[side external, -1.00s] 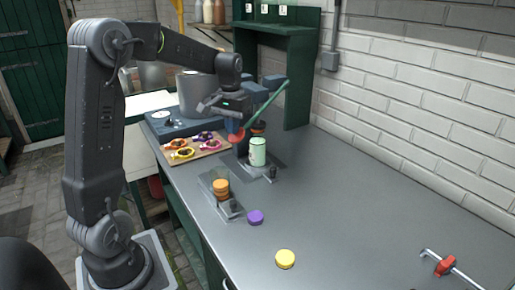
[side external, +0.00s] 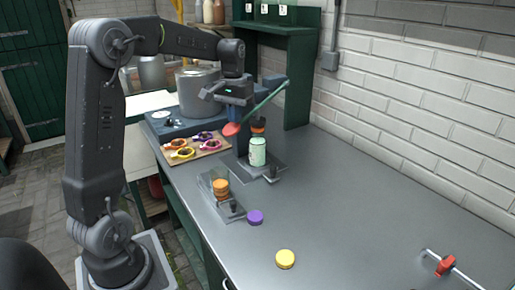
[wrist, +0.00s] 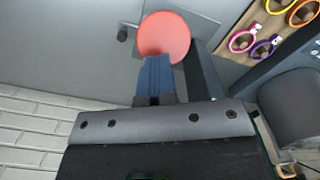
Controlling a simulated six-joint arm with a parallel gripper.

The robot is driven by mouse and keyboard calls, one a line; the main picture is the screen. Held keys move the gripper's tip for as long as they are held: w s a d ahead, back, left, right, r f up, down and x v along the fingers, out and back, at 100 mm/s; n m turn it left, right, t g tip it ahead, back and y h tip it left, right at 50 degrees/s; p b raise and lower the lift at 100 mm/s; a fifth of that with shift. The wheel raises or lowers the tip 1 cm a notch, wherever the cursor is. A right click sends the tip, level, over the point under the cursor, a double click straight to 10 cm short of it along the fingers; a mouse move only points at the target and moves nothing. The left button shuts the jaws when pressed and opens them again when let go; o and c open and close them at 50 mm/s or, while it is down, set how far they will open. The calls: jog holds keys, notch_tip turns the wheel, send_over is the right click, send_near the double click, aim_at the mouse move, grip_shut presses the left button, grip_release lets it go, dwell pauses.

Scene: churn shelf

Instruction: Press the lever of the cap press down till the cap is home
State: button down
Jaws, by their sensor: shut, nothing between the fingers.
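The cap press (side external: 272,95) stands towards the back of the bench. Its green lever (side external: 262,103) slopes down to the left and ends in a red knob (side external: 232,129). A pale green jar (side external: 258,153) stands upright under the press, with a dark and orange part (side external: 258,127) above it; I cannot tell whether a cap is fully seated. My gripper (side external: 234,113) is shut and empty, just above the knob. In the wrist view the red knob (wrist: 164,34) lies just past the shut blue fingertips (wrist: 155,62); contact is unclear.
A holder with stacked orange caps (side external: 221,187) stands in front of the press. A purple cap (side external: 255,217) and a yellow cap (side external: 285,259) lie loose. A board with coloured rings (side external: 197,146) and a grey pot (side external: 196,90) are left. The right bench is mostly clear.

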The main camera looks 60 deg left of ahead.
jog(key=shift+s+r, duration=0.4)
jog(key=shift+r, duration=0.5)
jog(key=shift+s+r, duration=0.35)
jog(key=shift+r, duration=0.65)
jog(key=shift+s+r, duration=0.45)
jog(key=shift+r, duration=0.35)
jog(key=shift+s+r, duration=0.4)
jog(key=shift+r, duration=0.4)
jog(key=shift+s+r, duration=0.15)
jog(key=shift+r, duration=0.75)
jog(key=shift+s+r, duration=0.15)
jog(key=shift+r, duration=0.8)
jog(key=shift+r, duration=2.9)
